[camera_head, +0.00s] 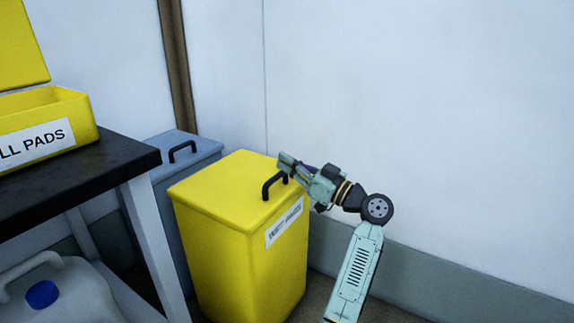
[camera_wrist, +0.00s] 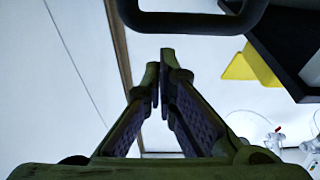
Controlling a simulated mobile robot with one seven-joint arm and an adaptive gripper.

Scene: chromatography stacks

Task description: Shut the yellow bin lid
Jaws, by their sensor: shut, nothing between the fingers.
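The yellow bin (camera_head: 240,245) stands on the floor right of the table. Its yellow lid (camera_head: 228,190) lies flat on top, with no gap visible along the edges that show. A black handle (camera_head: 274,186) sits on the lid near its right edge; a dark bar, likely this handle, crosses the top of the wrist view (camera_wrist: 190,22). My gripper (camera_head: 284,161) is at the lid's right rear corner, just behind the handle. In the wrist view my gripper's fingers (camera_wrist: 159,78) are together with nothing between them. I cannot tell whether they touch the lid.
A grey bin (camera_head: 183,140) with a black handle stands behind, at the left. A dark-topped table (camera_head: 110,160) carries an open yellow box (camera_head: 70,105). A white jug (camera_head: 60,285) with a blue cap is below. The wall (camera_head: 430,110) is close behind my arm.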

